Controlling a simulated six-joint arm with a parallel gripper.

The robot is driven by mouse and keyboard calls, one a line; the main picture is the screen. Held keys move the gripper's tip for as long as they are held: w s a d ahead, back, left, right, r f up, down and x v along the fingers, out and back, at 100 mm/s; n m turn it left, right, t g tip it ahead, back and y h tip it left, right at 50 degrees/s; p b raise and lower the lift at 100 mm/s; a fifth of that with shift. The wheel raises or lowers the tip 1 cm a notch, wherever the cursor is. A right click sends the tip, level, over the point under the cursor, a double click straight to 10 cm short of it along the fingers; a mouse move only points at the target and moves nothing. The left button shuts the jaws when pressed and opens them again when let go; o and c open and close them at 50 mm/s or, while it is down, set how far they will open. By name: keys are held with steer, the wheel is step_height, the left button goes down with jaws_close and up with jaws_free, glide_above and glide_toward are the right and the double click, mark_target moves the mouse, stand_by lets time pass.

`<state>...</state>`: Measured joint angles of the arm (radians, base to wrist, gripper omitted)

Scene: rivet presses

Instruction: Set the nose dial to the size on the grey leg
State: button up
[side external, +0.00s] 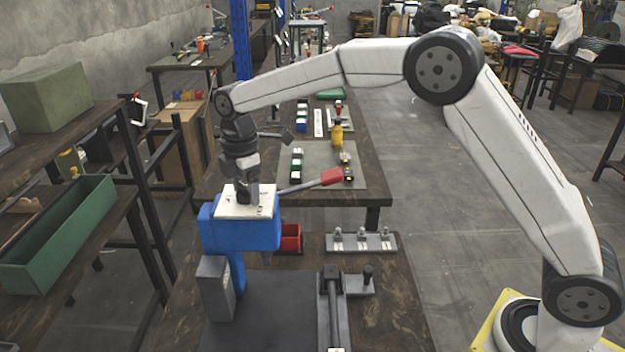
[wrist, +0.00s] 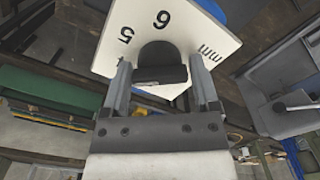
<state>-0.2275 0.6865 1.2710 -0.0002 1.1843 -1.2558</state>
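The nose dial shows in the wrist view as a dark rounded knob with a straight bar (wrist: 160,75), in front of a white plate (wrist: 205,38). The plate bears a 5, a 6 and the letters mm; other marks are hidden by the knob. In the side external view the white plate (side external: 262,199) lies on top of a blue press (side external: 240,235). My gripper (side external: 243,196) points down at the plate.
A lever with a red grip (side external: 331,176) sticks out to the right of the press. A red bin (side external: 290,238) and a grey rack with several pegs (side external: 361,242) stand behind. A grey lever fixture (side external: 335,300) is on the bench at front.

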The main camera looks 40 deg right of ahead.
steer(key=c, duration=0.8)
steer(key=shift+o, duration=0.2)
steer(key=shift+m, duration=0.5)
steer(key=m, duration=0.3)
steer(key=shift+m, duration=0.3)
steer(key=m, duration=1)
steer(key=shift+m, duration=0.4)
steer(key=m, duration=0.4)
steer(key=shift+m, duration=0.4)
steer(key=shift+r, duration=0.1)
